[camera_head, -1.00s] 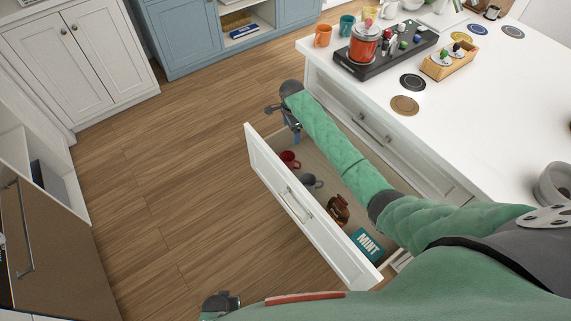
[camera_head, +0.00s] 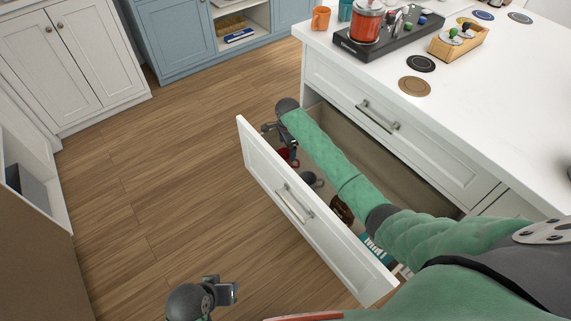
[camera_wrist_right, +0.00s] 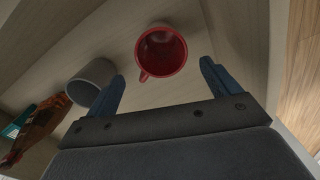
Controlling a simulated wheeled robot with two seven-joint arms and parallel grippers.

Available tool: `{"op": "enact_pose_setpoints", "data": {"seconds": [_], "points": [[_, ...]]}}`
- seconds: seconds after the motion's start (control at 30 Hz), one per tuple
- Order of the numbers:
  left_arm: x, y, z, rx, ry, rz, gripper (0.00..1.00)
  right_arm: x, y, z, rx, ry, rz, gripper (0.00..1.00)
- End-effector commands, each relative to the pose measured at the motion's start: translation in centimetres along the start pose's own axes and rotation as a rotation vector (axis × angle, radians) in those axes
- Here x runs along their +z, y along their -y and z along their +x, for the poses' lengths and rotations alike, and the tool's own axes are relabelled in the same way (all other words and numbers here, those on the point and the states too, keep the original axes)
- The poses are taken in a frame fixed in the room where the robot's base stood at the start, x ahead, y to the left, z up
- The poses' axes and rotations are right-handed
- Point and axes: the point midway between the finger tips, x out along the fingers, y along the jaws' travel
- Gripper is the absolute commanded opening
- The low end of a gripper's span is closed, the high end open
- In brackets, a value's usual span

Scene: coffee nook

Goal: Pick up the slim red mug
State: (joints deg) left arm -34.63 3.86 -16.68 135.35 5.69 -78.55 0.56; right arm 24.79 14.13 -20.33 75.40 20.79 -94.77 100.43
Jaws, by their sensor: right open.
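The red mug (camera_wrist_right: 162,52) lies inside the open drawer (camera_head: 300,221). In the right wrist view its round mouth faces the camera and its handle points to the lower left. In the head view only part of the red mug (camera_head: 284,154) shows below my right gripper (camera_head: 281,143). In the wrist view my right gripper (camera_wrist_right: 162,88) is open and empty, with its blue fingers apart on either side of the mug's near edge. My left gripper (camera_head: 222,290) is low in the head view, over the floor and away from the drawer; its jaw opening is unclear.
A grey mug (camera_wrist_right: 90,82) is just left of the right gripper's left finger. A brown item (camera_wrist_right: 35,128) and a teal box (camera_wrist_right: 18,122) lie farther left in the drawer. The drawer front and the counter (camera_head: 480,110) flank my right arm.

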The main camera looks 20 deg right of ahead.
Motion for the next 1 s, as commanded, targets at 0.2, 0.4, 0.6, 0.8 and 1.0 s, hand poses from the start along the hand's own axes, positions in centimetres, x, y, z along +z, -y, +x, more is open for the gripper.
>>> {"op": "enact_pose_setpoints", "data": {"seconds": [0.2,0.4,0.6,0.8,1.0], "points": [[0.0,0.1,-0.1,-0.003,0.003,-0.001,0.32,0.1,0.0,1.9,0.001,-0.001,0.0,0.88],[0.0,0.3,-0.6,-0.009,0.012,-0.002,0.32,0.6,0.4,4.2,0.002,-0.001,0.0,0.88],[0.0,0.4,-0.7,-0.012,0.016,-0.003,0.32,0.7,0.4,6.6,0.003,-0.001,0.0,0.88],[0.2,0.5,-0.7,-0.014,0.019,-0.003,0.32,0.8,0.4,7.0,0.0,0.0,0.0,0.88],[0.2,0.5,-0.7,-0.014,0.019,-0.003,0.32,0.8,0.4,7.0,0.001,0.0,0.0,0.71]]}}
